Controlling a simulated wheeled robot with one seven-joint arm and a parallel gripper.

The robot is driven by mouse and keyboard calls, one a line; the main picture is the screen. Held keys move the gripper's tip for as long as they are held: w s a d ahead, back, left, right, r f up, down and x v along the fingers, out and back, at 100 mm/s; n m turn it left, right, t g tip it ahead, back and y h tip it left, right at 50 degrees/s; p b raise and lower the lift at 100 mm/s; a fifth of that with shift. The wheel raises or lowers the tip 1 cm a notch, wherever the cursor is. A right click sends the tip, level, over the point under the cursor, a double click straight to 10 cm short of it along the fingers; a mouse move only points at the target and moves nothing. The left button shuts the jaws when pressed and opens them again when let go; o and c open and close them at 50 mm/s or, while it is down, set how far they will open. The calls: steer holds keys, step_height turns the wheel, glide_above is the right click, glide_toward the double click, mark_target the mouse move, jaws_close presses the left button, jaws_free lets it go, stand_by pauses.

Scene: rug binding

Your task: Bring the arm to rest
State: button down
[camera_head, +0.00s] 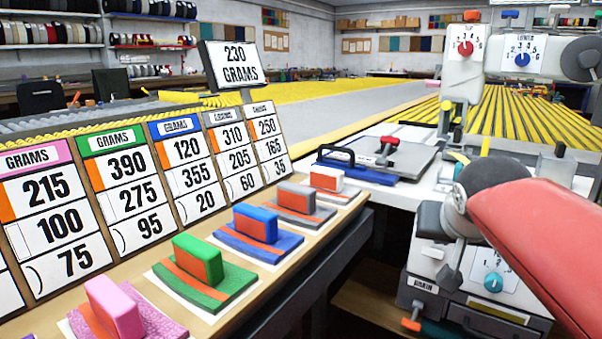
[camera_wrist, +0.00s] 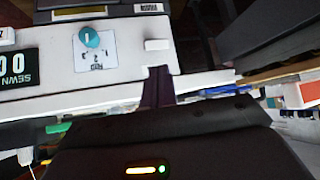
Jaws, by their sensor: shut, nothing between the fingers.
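My gripper (camera_wrist: 158,84) shows in the wrist view as two dark fingers closed together, with nothing between them. The fingers point toward the lower edge of a white machine panel with a blue-green knob (camera_wrist: 90,37). I cannot tell whether they touch it. In the head view my arm comes in from the right, a red link and a dark joint, bent down in front of the sewing machine (camera_head: 464,294). The gripper end is hard to make out there against the machine.
Pink, green, blue and grey handled blocks (camera_head: 197,260) line the wooden counter (camera_head: 345,215) at left, below number cards (camera_head: 130,195). A sign (camera_head: 233,65) reads 230 grams. A grey plate with a black handle (camera_head: 380,150) lies on the white table. A dark gap separates counter and machine.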

steer(key=s+a+f+n+g+y, duration=0.1)
steer(key=s+a+f+n+g, duration=0.1)
steer(key=s+a+f, duration=0.4)
steer(key=s+a+f+n+g+y, duration=0.1)
steer(key=s+a+f, duration=0.1)
steer(key=s+f, duration=0.7)
step_height(320, 180, down, 11)
steer(key=s+b, duration=0.1)
steer(key=b, duration=0.9)
step_height(320, 180, up, 14)
steer(key=p, duration=1.3)
steer(key=shift+p, duration=0.3)
